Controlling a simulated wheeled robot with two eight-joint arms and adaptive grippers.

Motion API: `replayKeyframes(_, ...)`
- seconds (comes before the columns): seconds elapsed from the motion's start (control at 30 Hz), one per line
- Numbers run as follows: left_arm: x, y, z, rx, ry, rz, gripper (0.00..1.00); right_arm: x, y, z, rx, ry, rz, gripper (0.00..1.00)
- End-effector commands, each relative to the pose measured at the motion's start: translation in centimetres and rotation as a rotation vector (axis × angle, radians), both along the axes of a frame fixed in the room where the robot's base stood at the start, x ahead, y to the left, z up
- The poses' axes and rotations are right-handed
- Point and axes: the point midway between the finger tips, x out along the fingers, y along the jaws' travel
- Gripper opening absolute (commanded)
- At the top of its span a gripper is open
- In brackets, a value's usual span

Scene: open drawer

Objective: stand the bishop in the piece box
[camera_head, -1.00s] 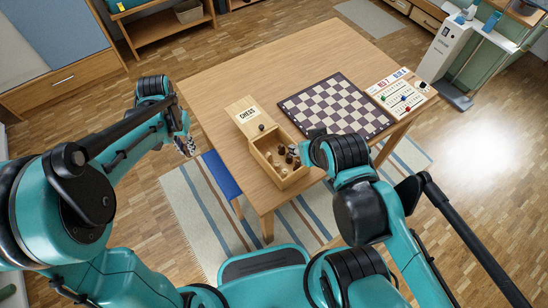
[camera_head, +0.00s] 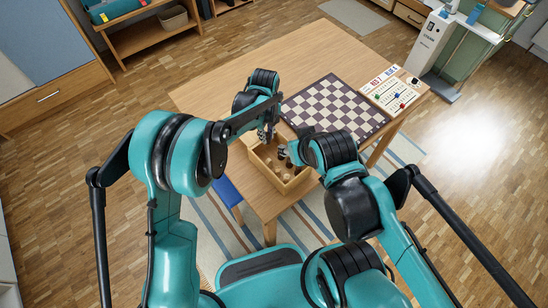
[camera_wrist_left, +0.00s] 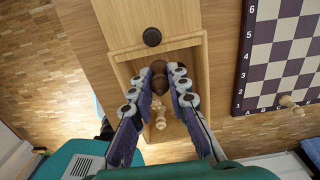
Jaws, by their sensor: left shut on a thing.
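The piece box (camera_head: 291,190) is an open wooden box at the near edge of the table, with chess pieces inside. My left gripper (camera_head: 265,135) is over the far part of the box, pointing down. In the left wrist view its fingertips (camera_wrist_left: 167,78) are shut on a dark brown piece, taken as the bishop (camera_wrist_left: 159,84), seen from above. Whether its base touches the box floor is hidden. A pale piece (camera_wrist_left: 160,117) shows in the box near it. My right wrist is beside the box at the right; its fingers are mostly hidden.
The chessboard (camera_head: 335,105) lies right of the box, with a score board (camera_head: 394,90) beyond. A pale piece (camera_wrist_left: 288,101) stands on or by the board's edge. The box lid with a dark knob (camera_wrist_left: 152,37) is at the far end. The table (camera_head: 290,60) is clear behind.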

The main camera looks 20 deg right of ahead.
Motion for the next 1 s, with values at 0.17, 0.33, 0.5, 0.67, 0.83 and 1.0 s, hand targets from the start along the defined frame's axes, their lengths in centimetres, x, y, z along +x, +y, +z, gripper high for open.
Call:
replayKeyframes(0.17, 0.0, 0.1, -3.6, 0.000, 0.000, 0.002, 0.00, 0.0, 0.0, -2.4, 0.000, 0.000, 0.000, 0.40)
replayKeyframes(0.33, 0.0, 0.1, -4.1, 0.000, 0.000, 0.003, 0.00, 0.0, 0.0, -2.5, 0.000, 0.000, 0.000, 0.40)
replayKeyframes(0.5, 0.0, 0.1, -6.8, 0.000, 0.000, 0.004, 0.00, 0.0, 0.0, -4.2, 0.000, 0.000, 0.000, 0.40)
replayKeyframes(0.67, 0.0, 0.1, -8.9, 0.000, 0.000, 0.004, 0.00, 0.0, 0.0, -5.4, 0.000, 0.000, 0.000, 0.40)
replayKeyframes(0.83, 0.0, 0.1, -8.7, 0.000, 0.000, 0.004, 0.00, 0.0, 0.0, -5.1, 0.000, 0.000, 0.000, 0.40)
replayKeyframes(1.0, 0.0, 0.1, -9.0, 0.000, 0.000, 0.005, 0.00, 0.0, 0.0, -5.4, 0.000, 0.000, 0.000, 0.40)
